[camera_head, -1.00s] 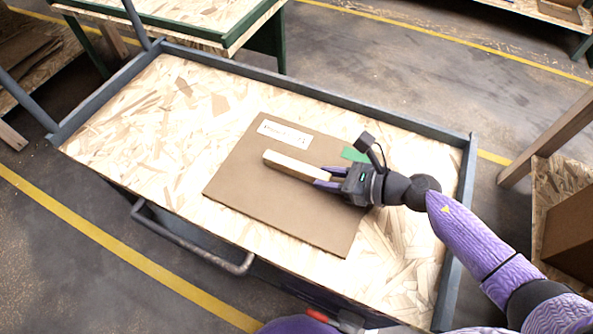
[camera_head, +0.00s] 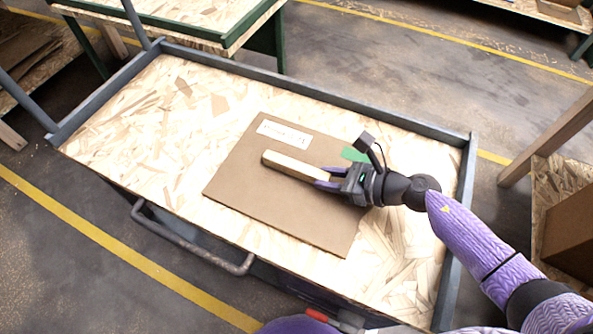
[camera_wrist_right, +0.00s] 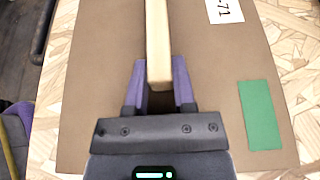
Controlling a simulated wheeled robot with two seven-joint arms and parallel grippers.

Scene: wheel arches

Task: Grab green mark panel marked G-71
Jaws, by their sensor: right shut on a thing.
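The brown panel (camera_head: 255,196) lies flat on the cart's wood-chip deck. It has a white label (camera_head: 284,135), a green mark (camera_head: 354,155) and a raised pale wooden bar handle (camera_head: 290,166). In the right wrist view the label (camera_wrist_right: 226,10) ends in "-71", and the green mark (camera_wrist_right: 262,115) is right of the gripper. My right gripper (camera_head: 327,180) is shut on the near end of the bar handle, with its purple fingers (camera_wrist_right: 159,85) on either side of the bar. My left gripper is not in view.
The cart has a raised grey rim (camera_head: 330,98) and a side handle bar (camera_head: 190,240). A green-edged table (camera_head: 190,25) stands behind it. A wooden shelf with a brown box (camera_head: 572,230) is at the right. Deck left of the panel is clear.

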